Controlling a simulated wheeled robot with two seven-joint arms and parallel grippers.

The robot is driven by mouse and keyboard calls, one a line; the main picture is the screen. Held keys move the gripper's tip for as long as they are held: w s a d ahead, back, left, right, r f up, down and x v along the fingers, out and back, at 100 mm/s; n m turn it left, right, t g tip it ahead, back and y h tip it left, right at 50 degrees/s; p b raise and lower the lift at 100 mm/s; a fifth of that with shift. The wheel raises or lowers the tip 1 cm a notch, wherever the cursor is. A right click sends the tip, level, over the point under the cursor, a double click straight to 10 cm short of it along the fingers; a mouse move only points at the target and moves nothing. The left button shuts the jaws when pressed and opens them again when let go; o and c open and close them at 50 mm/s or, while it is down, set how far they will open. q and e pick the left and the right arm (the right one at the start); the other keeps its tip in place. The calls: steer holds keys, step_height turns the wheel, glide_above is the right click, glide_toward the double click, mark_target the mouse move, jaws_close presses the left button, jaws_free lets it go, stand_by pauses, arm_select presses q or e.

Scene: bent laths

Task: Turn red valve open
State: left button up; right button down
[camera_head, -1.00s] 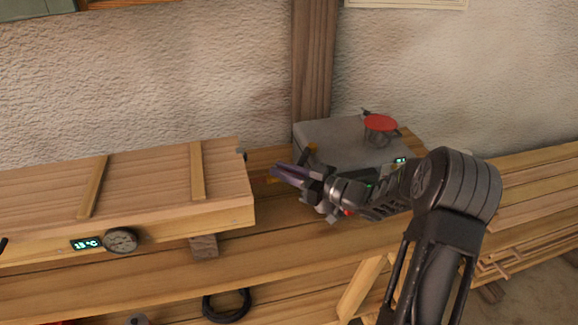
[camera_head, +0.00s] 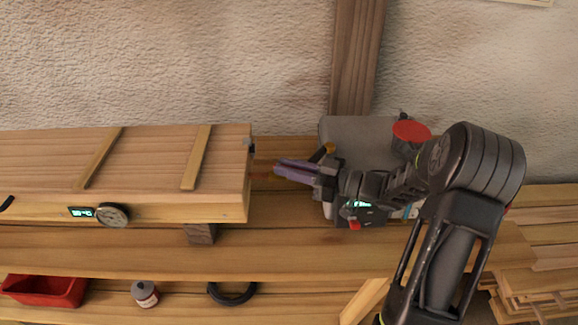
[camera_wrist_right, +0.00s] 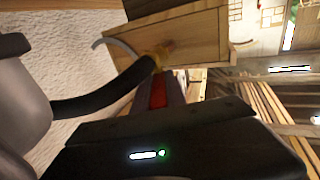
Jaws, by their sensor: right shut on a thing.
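My right gripper (camera_head: 278,169) has purple fingers and is closed beside the grey box (camera_head: 345,130), near the right end of the long wooden box. In the right wrist view, a red lever-like piece (camera_wrist_right: 158,92), apparently the red valve's handle, shows at the closed fingers (camera_wrist_right: 172,88). A yellowish fitting (camera_wrist_right: 157,60) sits just above it, joined by a black hose (camera_wrist_right: 105,98). Whether the valve is open cannot be seen. My left gripper is not in view.
The long wooden box (camera_head: 150,160) carries a green display (camera_head: 81,212) and a round gauge (camera_head: 113,215). A red round-topped item (camera_head: 411,132) stands on the grey box. A red bin (camera_head: 45,290), a small can (camera_head: 145,293) and a black ring (camera_head: 231,293) lie below.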

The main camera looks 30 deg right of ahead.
steer(key=c, duration=1.4)
jaws_free()
steer(key=shift+o, duration=0.2)
steer(key=b+v, duration=0.1)
steer(key=v, duration=0.6)
steer(key=shift+s+d+b, duration=0.25)
steer(key=shift+s+b, duration=0.05)
steer(key=shift+b, duration=0.1)
